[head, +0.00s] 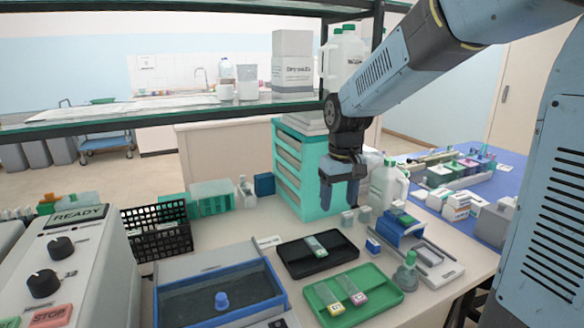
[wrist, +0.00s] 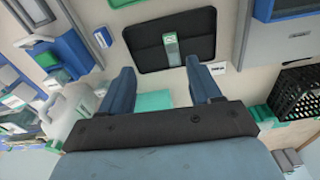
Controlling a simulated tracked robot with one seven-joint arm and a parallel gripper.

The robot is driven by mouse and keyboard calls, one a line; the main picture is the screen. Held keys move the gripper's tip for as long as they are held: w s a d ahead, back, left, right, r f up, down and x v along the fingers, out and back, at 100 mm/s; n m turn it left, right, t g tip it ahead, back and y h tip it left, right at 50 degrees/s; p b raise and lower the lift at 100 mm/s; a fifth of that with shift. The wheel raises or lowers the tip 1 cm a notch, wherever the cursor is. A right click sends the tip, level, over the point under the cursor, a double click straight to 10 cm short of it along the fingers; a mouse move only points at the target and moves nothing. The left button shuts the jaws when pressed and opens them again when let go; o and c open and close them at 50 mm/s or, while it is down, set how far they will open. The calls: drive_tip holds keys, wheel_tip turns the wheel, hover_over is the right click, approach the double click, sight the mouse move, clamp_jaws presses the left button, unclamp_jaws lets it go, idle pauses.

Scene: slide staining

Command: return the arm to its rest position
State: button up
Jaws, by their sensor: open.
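My gripper (head: 339,192) hangs from my blue arm above the back of the bench, in front of the teal drawer cabinet (head: 294,177). In the wrist view my gripper (wrist: 162,75) shows two fingers spread apart with nothing between them. The black tray (head: 295,263) lies beyond the fingertips with one slide (head: 316,245) on it. The slide also shows in the wrist view (wrist: 172,50). The green tray (head: 379,303) in front holds two slides with coloured ends.
A shelf (head: 190,113) with bottles and boxes crosses above the bench at the left and behind. A staining device with knobs (head: 75,265) and a blue-rimmed basin (head: 258,303) stand at the left. A white jug (head: 386,185) and a blue device (head: 400,228) stand right of the gripper.

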drive_tip(key=s+d+r+m+t, duration=0.2)
drive_tip(key=s+d+r, duration=0.2)
drive_tip(key=s, duration=0.5)
drive_tip(key=s+d+r+m+t, duration=0.1)
drive_tip(key=s+d+r+t, duration=0.1)
drive_tip(key=s+d, duration=0.4)
drive_tip(key=s+r, duration=0.1)
drive_tip(key=s, duration=0.3)
drive_tip(key=shift+s+r+m+t, duration=0.2)
drive_tip(key=shift+r+m+t, duration=0.15)
drive_tip(key=shift+m+t, duration=0.05)
